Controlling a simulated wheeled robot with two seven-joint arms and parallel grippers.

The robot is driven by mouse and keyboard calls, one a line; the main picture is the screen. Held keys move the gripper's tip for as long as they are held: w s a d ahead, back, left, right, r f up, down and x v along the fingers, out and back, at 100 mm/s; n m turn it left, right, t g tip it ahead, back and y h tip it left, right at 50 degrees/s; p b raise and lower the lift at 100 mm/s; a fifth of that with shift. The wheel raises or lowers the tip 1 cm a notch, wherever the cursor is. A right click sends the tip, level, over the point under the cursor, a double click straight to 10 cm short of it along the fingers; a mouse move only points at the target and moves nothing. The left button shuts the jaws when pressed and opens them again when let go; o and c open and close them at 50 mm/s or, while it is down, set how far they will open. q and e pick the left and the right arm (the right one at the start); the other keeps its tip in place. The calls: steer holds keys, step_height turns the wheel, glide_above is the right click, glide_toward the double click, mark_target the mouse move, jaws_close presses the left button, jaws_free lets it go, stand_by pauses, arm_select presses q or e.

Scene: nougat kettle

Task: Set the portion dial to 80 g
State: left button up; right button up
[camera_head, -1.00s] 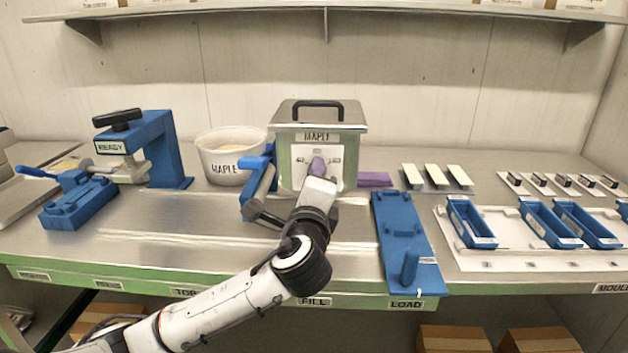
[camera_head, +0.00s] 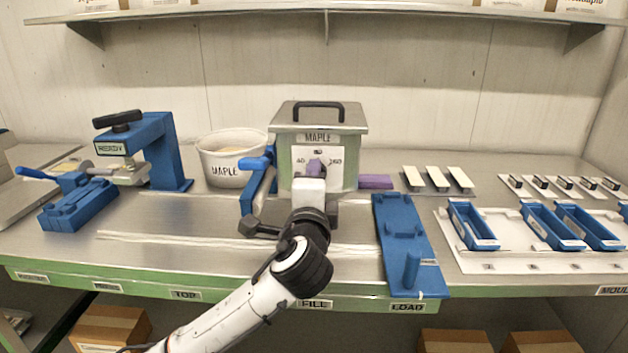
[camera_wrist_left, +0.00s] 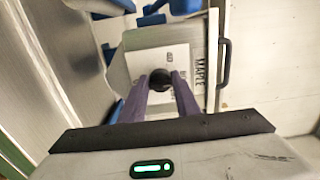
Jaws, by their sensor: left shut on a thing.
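The kettle (camera_head: 350,142), a pale green box with a steel lid and a MAPLE label, stands at the middle of the bench. Its white dial plate (camera_head: 338,178) faces me, with 40 readable at the left and a blurred marking at the right. My left gripper (camera_head: 315,166), with purple fingers, is at the plate. In the left wrist view the gripper (camera_wrist_left: 161,88) is shut on the round dark dial knob (camera_wrist_left: 160,76), one finger on each side. The fingers hide the knob in the head view, and its exact setting cannot be read. My right gripper is not in view.
A blue lever (camera_head: 257,183) is at the kettle's left side, beside a white MAPLE tub (camera_head: 222,167). A blue fixture (camera_head: 405,240) lies to the right, with blue moulds (camera_head: 470,225) beyond it. A blue press (camera_head: 165,150) stands at the left.

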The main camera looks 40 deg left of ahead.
arm_select(q)
steer(key=o, duration=1)
steer(key=shift+o, duration=0.2)
steer(key=v, duration=1)
steer(key=shift+s+b, duration=0.15)
steer(key=shift+b, duration=0.3)
steer(key=shift+d+f, duration=0.1)
steer(key=s+d+f+n+g+h, duration=0.15)
steer(key=d+f+h, duration=0.25)
steer(key=f, duration=1)
steer(key=s+d+f+g+h, duration=0.15)
steer(key=d+f+h, duration=0.3)
steer(key=f, duration=0.95)
steer(key=s+d+f+n+g+h, duration=0.1)
steer(key=s+f+n, duration=0.3)
steer(key=s+f, duration=0.4)
steer(key=s+d+f+n+g+h, duration=0.2)
steer(key=s+d+f+n, duration=0.1)
steer(key=s+f, duration=0.5)
steer(key=shift+d+f+n+g, duration=0.3)
steer(key=shift+d+f+n, duration=0.05)
steer(key=shift+f+n, duration=0.2)
